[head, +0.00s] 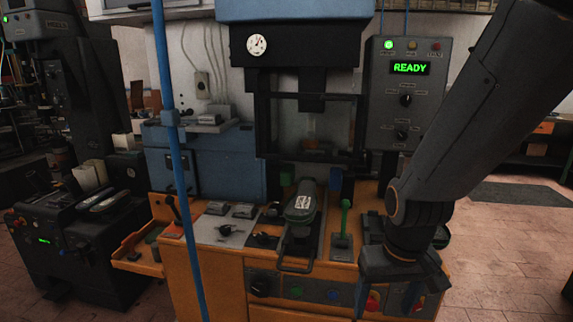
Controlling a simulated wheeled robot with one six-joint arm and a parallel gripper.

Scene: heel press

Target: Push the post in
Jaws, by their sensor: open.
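A dark shoe-shaped piece (300,206) with a pale label lies on a narrow sliding carriage (297,240) in the middle of the orange bench. This carriage looks like the post; it reaches out toward me from the press opening and ends in a loop handle (294,267) at the bench's front edge. My gripper (400,298) hangs at the front right of the bench, to the right of the carriage and apart from it. It points down and is open, with nothing seen in it. My arm comes from the upper right and hides part of the bench's right side.
The press (295,50) stands behind, with its ram (312,100) above the opening. A green-knobbed lever (343,222) stands between carriage and gripper. A control box (402,100) reads READY with a green light. A blue pole (172,130) crosses the left foreground.

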